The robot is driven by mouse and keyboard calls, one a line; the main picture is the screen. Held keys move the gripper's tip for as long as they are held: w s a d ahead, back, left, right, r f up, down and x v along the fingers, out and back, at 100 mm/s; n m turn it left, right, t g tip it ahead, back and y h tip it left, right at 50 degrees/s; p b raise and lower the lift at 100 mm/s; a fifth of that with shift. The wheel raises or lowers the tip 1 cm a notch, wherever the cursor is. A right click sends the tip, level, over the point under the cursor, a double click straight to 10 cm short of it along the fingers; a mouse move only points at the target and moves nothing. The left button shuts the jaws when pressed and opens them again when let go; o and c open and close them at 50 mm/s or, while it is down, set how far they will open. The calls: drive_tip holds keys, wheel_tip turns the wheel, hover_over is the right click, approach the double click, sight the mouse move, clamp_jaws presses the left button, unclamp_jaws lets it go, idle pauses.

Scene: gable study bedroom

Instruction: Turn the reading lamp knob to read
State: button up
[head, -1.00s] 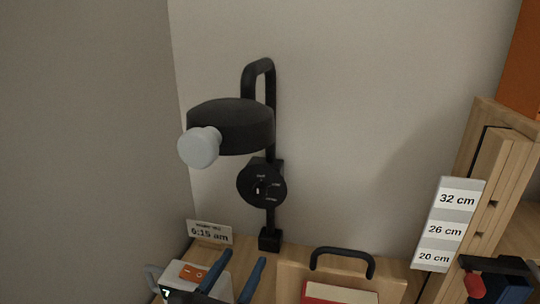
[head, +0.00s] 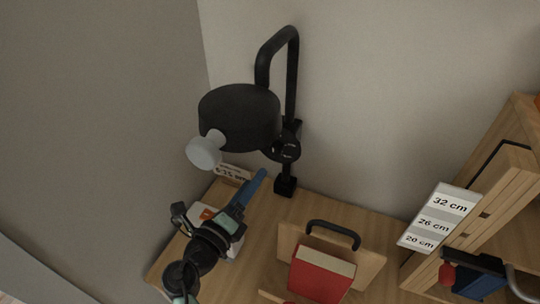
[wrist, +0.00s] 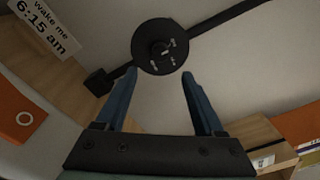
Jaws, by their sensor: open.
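The reading lamp is black, with a round shade (head: 238,118) on a bent pole and a pale grey round part (head: 204,151) at the shade's side. Its round black dial (head: 289,150) sits on the pole, partly hidden behind the shade. In the wrist view the dial (wrist: 142,52) shows fully, with a small central knob (wrist: 160,50) and tiny white labels I cannot read. My gripper (wrist: 158,76) is open and empty, its blue fingers below the dial in that view and apart from the knob. In the head view my gripper (head: 256,186) is below the lamp, over the desk's left side.
A "wake me 6:15 am" card (wrist: 45,25) stands near the lamp foot (head: 286,187). A wooden holder with a handle (head: 333,233) and red book (head: 320,276) stands right of it. A shelf with a height label (head: 440,217) is further right. Open air lies before the wall.

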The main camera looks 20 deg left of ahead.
sight(273, 153)
drive_tip(key=w, duration=0.6)
drive_tip(key=w+b, duration=0.1)
drive_tip(key=w, duration=0.2)
drive_tip(key=shift+d, duration=0.4)
drive_tip(key=shift+c, duration=0.2)
clamp_jaws()
